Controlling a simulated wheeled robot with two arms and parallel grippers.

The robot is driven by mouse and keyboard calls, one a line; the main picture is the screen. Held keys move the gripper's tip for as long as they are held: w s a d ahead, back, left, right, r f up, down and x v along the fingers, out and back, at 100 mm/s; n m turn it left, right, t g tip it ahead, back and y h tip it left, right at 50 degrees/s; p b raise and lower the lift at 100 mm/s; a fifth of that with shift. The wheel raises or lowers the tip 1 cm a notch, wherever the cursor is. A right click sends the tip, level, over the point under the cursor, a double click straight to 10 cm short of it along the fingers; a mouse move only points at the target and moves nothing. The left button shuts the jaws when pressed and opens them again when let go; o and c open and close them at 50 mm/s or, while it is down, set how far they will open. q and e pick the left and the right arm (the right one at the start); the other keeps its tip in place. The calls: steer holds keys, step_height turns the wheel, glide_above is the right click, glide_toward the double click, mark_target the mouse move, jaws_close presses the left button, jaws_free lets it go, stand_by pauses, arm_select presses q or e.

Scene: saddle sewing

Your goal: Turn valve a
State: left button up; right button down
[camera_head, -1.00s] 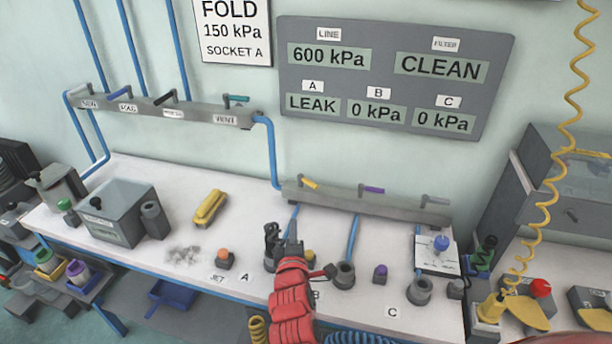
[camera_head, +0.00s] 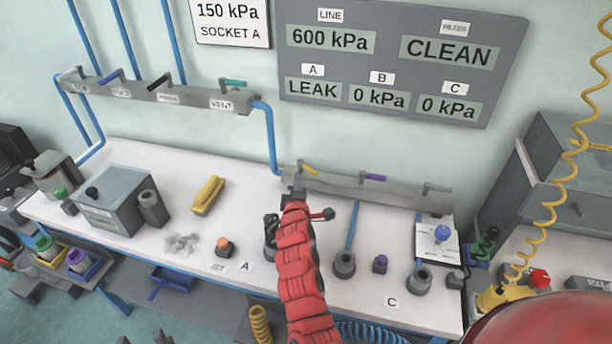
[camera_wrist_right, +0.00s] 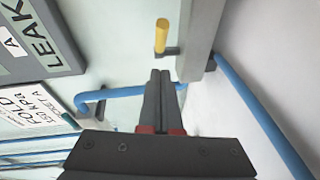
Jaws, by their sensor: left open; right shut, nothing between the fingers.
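Valve a appears to be the valve with the yellow handle (camera_head: 309,169) at the left end of the grey manifold (camera_head: 400,192) on the back of the bench. Its yellow handle (camera_wrist_right: 161,36) also shows in the right wrist view, just beyond the fingertips. My right gripper (camera_head: 298,182), on the red arm, is shut and empty, just in front of and below that handle. In the wrist view its fingers (camera_wrist_right: 160,76) point at the valve, with a small gap seeming to remain. My left gripper (camera_head: 143,338) is open at the bottom left edge, away from the valve.
The wall panel (camera_head: 400,60) reads LEAK for A and 0 kPa for B and C. A purple handle (camera_head: 373,177) and a grey one (camera_head: 436,187) sit further right. A blue pipe (camera_head: 270,140) joins the manifold's left end. A yellow object (camera_head: 208,194) lies on the bench.

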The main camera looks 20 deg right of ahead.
steer(key=d, duration=0.1)
steer(key=w+d, duration=0.1)
steer(key=d, duration=0.1)
steer(key=shift+w+d+f+p, duration=0.1)
steer(key=shift+w+f+p, duration=0.15)
steer(key=shift+p, duration=0.15)
steer(key=shift+s, duration=0.1)
